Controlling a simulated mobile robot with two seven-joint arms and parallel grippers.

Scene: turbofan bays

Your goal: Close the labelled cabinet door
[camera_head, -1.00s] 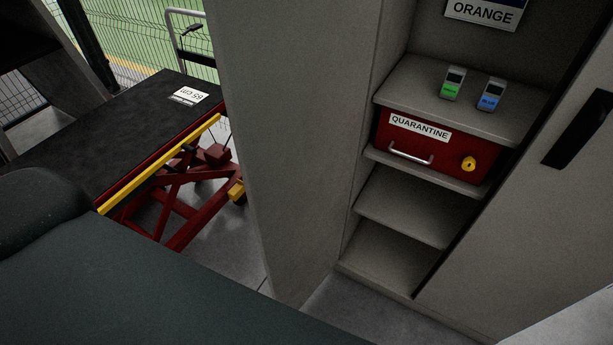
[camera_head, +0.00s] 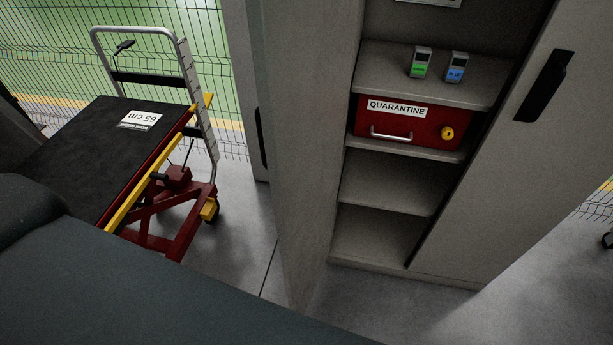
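A grey cabinet stands at the right with its front partly open, showing its shelves (camera_head: 385,182). A grey panel (camera_head: 312,130) juts toward me at the left of the opening and looks like a door standing open. A flat grey door (camera_head: 520,165) with a black handle (camera_head: 543,85) covers the right part. A sign (camera_head: 432,2) inside the cabinet is cut off by the top edge. I see no readable label on either door. Neither of my grippers is in view.
A red QUARANTINE drawer (camera_head: 410,124) sits below a shelf with a green device (camera_head: 420,63) and a blue device (camera_head: 456,67). A lift cart (camera_head: 85,150) stands left. Another grey panel with a handle (camera_head: 262,137) is behind. Floor (camera_head: 390,305) before the cabinet is clear.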

